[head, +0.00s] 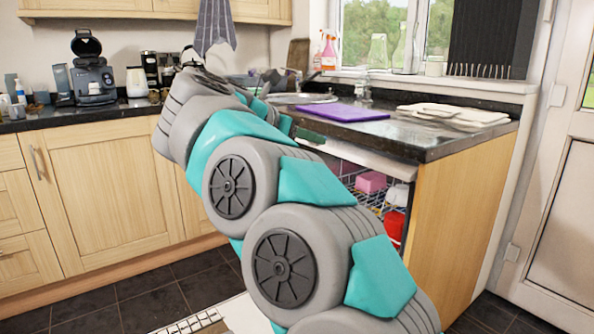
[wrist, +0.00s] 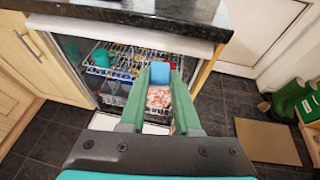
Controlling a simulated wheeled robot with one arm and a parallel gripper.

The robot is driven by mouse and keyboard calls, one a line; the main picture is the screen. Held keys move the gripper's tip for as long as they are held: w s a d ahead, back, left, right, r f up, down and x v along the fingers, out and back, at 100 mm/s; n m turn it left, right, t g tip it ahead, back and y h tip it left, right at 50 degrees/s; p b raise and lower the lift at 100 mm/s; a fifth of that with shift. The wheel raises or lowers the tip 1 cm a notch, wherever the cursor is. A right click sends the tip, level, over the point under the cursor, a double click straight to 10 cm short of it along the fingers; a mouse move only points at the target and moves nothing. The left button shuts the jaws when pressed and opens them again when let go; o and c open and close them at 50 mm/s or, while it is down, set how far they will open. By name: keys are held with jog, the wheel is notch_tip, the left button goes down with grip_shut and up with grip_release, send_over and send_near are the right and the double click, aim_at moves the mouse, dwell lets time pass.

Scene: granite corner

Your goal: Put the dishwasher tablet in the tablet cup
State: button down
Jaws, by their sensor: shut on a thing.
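In the wrist view my gripper (wrist: 161,72) has its two green fingers closed on the dishwasher tablet (wrist: 159,98), a block with a blue part at the far end and a pink-and-white speckled face toward me. The tablet is held in the air in front of the open dishwasher (wrist: 118,92). I cannot make out the tablet cup in either view; my gripper and the tablet cover much of the dishwasher's lower front. In the head view my arm hides most of the dishwasher, and my fingers cannot be made out.
The dishwasher racks (wrist: 105,72) hold a teal bowl (wrist: 101,57) and other dishes. A pink item (head: 371,182) and a red item (head: 396,222) show inside. The dark countertop (head: 445,138) overhangs it. Green boots (wrist: 288,100) and a brown mat (wrist: 268,142) lie right; dark floor tiles between are clear.

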jog(key=w+d+f+n+t+y, duration=0.1)
jog(key=d+f+n+y, duration=0.2)
jog(key=f, duration=1.1)
jog(key=w+d+f+n+t+y, duration=0.1)
jog(key=d+f, duration=0.4)
jog(key=f, duration=0.9)
jog(key=w+d+f+n+t+y, duration=0.2)
jog(key=d+f+n+y, duration=0.2)
jog(key=f, duration=1)
jog(key=shift+w+d+n+y, duration=0.2)
jog(key=shift+w+n+y, duration=0.25)
jog(key=shift+y, duration=0.35)
